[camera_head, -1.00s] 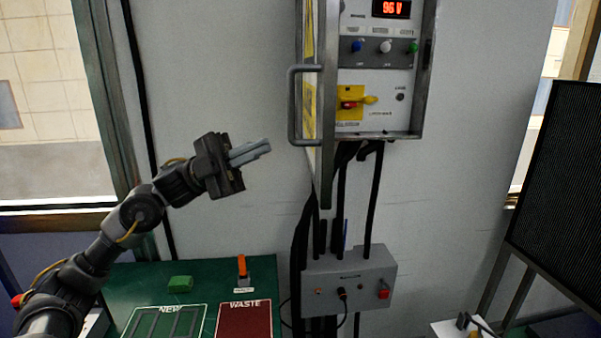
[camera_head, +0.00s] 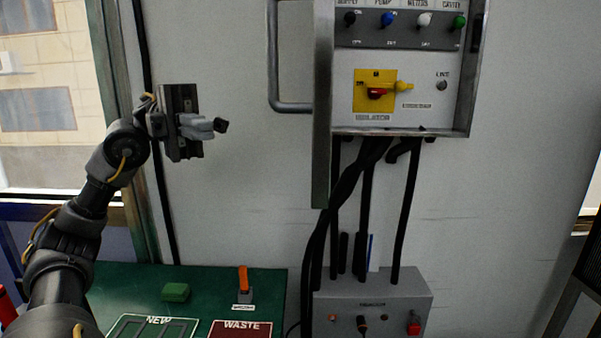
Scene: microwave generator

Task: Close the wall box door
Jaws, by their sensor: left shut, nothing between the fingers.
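The wall box (camera_head: 405,85) hangs at the upper right of centre, its inside showing a row of coloured knobs and a yellow isolator switch. Its top is cut off by the frame. Its door (camera_head: 322,110) is open and seen nearly edge-on at the box's left side. The grey door handle (camera_head: 274,65) sticks out to the left of the door. My left gripper (camera_head: 218,126) is shut and empty, left of the handle and a little lower, apart from it. My right gripper is not in view.
Black cables (camera_head: 345,190) run from the box down to a grey control box (camera_head: 372,305). A green bench (camera_head: 225,285) at lower left carries a green block (camera_head: 176,292), an orange-topped switch (camera_head: 243,280) and marked areas. Bare wall lies between gripper and door.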

